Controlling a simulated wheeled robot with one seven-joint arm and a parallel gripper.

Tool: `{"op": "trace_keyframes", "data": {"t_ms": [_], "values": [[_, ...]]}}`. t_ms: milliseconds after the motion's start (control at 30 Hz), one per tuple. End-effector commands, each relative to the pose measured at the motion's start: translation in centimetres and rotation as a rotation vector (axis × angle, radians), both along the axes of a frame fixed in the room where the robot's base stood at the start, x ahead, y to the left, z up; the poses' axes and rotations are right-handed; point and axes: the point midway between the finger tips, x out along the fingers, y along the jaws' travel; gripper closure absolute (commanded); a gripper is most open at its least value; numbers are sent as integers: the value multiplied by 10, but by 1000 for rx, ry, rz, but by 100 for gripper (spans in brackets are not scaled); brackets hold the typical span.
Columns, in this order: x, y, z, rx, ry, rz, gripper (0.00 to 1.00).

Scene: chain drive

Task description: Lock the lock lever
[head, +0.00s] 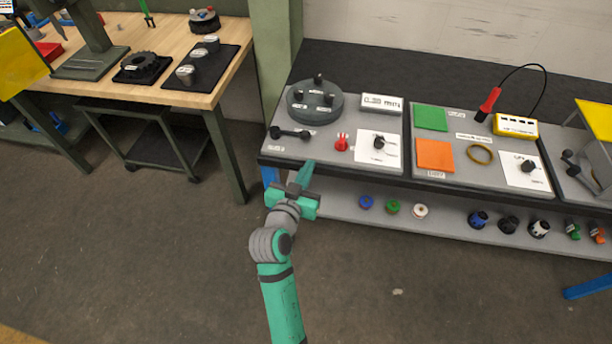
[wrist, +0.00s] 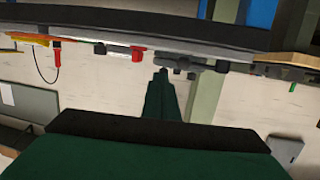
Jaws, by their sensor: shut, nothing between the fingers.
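A black lever (head: 290,132) with a knob at each end lies at the front left of the left grey panel; it is probably the lock lever, but its label is too small to read. My gripper (head: 307,168) is shut and empty, at the bench's front edge, below and slightly right of the lever in the head view. The shut green fingers (wrist: 161,78) also show in the wrist view, pointing at the panel edge, which appears upside down. I cannot tell the lever's locked state.
A round grey fixture (head: 316,103) with black posts stands behind the lever. A small red part (head: 342,141) and a black knob (head: 379,142) on a white plate are to its right. A green post (head: 276,60) rises at the back left. The shelf (head: 330,207) below holds several coloured parts.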

Motion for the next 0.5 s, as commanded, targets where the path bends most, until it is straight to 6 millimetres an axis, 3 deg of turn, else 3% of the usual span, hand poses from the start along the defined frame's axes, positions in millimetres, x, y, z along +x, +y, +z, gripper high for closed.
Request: {"op": "trace_keyframes", "data": {"t_ms": [200, 500], "values": [[-23, 9, 4, 1, 1, 12, 100], [-28, 9, 5, 1, 1, 12, 100]]}}
